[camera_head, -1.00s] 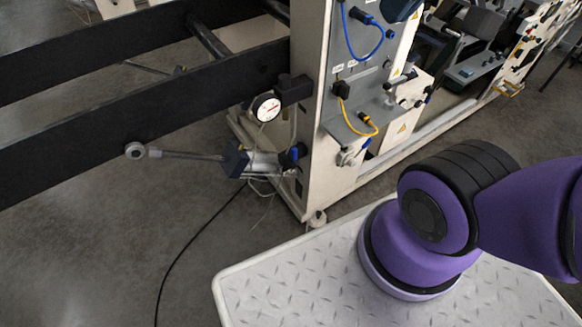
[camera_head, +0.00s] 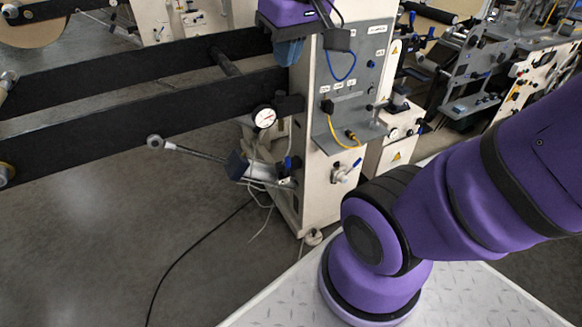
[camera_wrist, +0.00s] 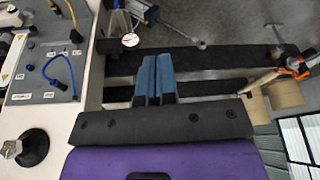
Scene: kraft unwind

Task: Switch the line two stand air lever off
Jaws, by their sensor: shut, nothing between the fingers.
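The unwind stand's cream side frame (camera_head: 317,205) is in the middle of the head view. A small valve with a blue lever (camera_head: 289,164) sits by the air cylinder (camera_head: 262,171) on its left side, below a round gauge (camera_head: 265,117). Another blue-tipped valve (camera_head: 357,163) is low on its front face. Labels are too small to read, so I cannot tell which lever is line two's. My gripper (camera_head: 289,52) is well above both, by the top of the frame. In the wrist view its blue fingers (camera_wrist: 154,66) are together and empty.
Two black rails (camera_head: 125,118) run left from the frame. A grey panel with a blue cable (camera_head: 341,75) and a yellow cable (camera_head: 338,133) faces front. A black cable (camera_head: 190,248) lies on otherwise open floor. The wrist view also shows the gauge (camera_wrist: 130,40) and brown rolls (camera_wrist: 285,91).

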